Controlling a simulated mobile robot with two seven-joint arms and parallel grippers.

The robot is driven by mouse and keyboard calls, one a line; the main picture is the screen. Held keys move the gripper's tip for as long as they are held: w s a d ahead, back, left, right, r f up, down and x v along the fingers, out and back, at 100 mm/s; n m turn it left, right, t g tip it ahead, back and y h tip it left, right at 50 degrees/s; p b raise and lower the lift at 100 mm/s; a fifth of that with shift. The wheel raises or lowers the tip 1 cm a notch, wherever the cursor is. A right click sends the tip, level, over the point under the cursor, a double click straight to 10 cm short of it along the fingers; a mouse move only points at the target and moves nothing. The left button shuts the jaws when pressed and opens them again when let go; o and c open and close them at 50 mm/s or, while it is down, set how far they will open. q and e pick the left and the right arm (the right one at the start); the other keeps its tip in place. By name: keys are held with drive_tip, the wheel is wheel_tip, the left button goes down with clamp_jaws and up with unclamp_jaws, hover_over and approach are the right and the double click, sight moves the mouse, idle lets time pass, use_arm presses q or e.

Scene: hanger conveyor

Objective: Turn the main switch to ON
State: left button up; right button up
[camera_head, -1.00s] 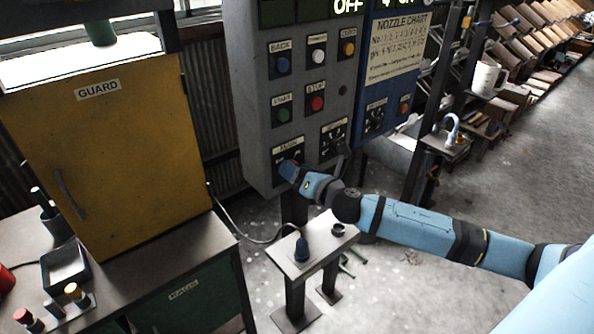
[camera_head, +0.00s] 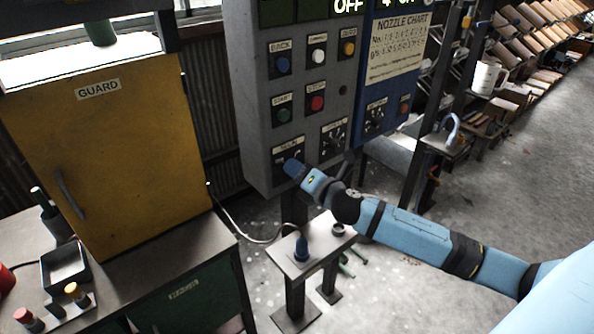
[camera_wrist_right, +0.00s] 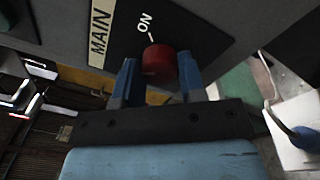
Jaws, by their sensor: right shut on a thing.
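The main switch is a red knob (camera_wrist_right: 158,60) on a dark plate marked MAIN (camera_wrist_right: 105,30), with ON and a short line printed beside the knob. The plate (camera_head: 288,148) is at the lower left of the grey control panel (camera_head: 258,158) in the head view. My right gripper (camera_head: 293,168) is at this plate and hides the knob there. In the right wrist view, my right gripper's (camera_wrist_right: 158,72) two blue fingers are shut on the knob, one on each side. I cannot tell which way the knob points. My left gripper is not in view.
A display above the panel (camera_head: 347,6) reads OFF. Several buttons, including a red one (camera_head: 317,103), sit above the switch. A dark selector (camera_head: 333,138) is close on the right. A small stand (camera_head: 325,242) is below. The yellow guard (camera_head: 120,150) is at left.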

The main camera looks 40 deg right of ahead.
drive_tip(key=m+p, duration=0.2)
drive_tip(key=m, duration=0.5)
drive_tip(key=m+h+p, duration=0.1)
drive_tip(key=m+p, duration=0.1)
drive_tip(key=m, duration=0.5)
drive_tip(key=shift+m+t, duration=0.3)
drive_tip(key=shift+t, duration=0.1)
drive_tip(key=shift+p, duration=0.3)
drive_tip(key=o, duration=0.9)
drive_tip(key=shift+s, duration=0.1)
